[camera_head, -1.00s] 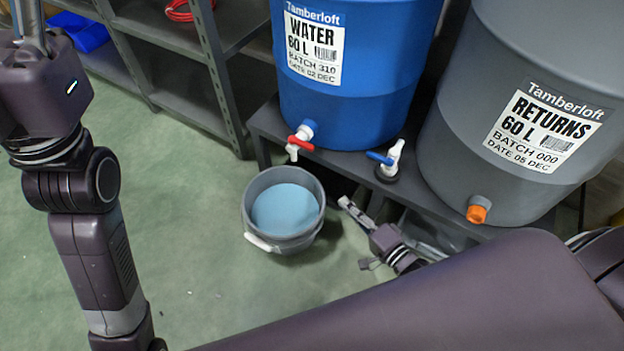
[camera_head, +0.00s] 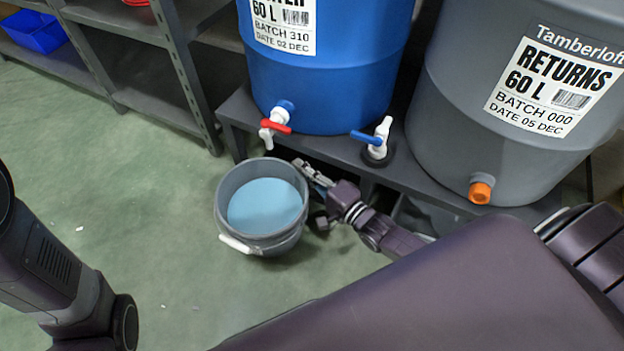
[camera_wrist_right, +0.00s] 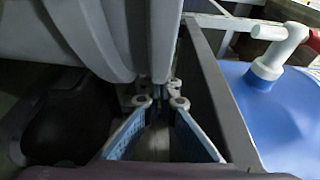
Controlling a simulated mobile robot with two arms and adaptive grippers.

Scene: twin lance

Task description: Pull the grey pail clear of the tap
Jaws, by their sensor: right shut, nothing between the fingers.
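The grey pail (camera_head: 286,241) stands on the green floor with pale blue liquid (camera_head: 265,206) inside. Its handle with a white grip (camera_head: 235,243) hangs at the front left. The white tap with a red lever (camera_head: 274,125) shows just above the pail's back rim; I cannot tell how far it overhangs. My right gripper (camera_head: 300,165) is shut and empty, beside the pail's back right rim. In the right wrist view its blue-padded fingers (camera_wrist_right: 161,101) point at the grey pail (camera_wrist_right: 85,35), which fills the upper left; contact is unclear. My left gripper is out of view.
The blue water drum (camera_head: 320,90) and grey returns drum (camera_head: 440,130) stand on a low dark bench (camera_head: 235,108) behind the pail. A blue-levered tap (camera_head: 377,142) stands on it. Shelving (camera_head: 180,75) is at left. Floor left and front of the pail is clear.

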